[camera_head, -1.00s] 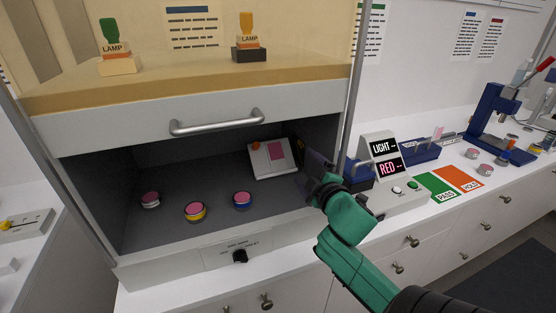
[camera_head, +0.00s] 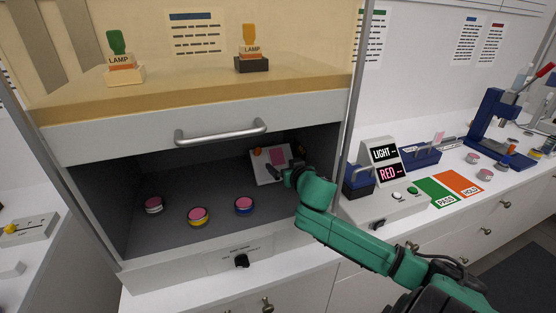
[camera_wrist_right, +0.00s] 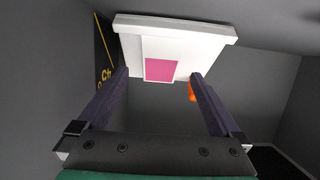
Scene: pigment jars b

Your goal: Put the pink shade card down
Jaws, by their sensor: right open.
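The pink shade card (camera_head: 277,157) shows as a pink patch on a white tilted stand (camera_head: 262,174) at the back right inside the cabinet. In the right wrist view the pink patch (camera_wrist_right: 162,70) lies against the white stand (camera_wrist_right: 200,34), between and beyond my fingertips. My right gripper (camera_head: 289,173) reaches into the cabinet in front of the stand. In the wrist view its fingers (camera_wrist_right: 161,85) are spread apart with nothing visibly clasped. Its fingers partly cover the stand in the head view. My left gripper is not in view.
Several pink-topped jars stand on the cabinet floor, one with a yellow band (camera_head: 198,216) and one with a blue band (camera_head: 244,205). An orange object (camera_wrist_right: 192,92) is by the right finger. The raised sash (camera_head: 220,130) hangs above my arm. The LIGHT/RED box (camera_head: 382,153) stands outside, right.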

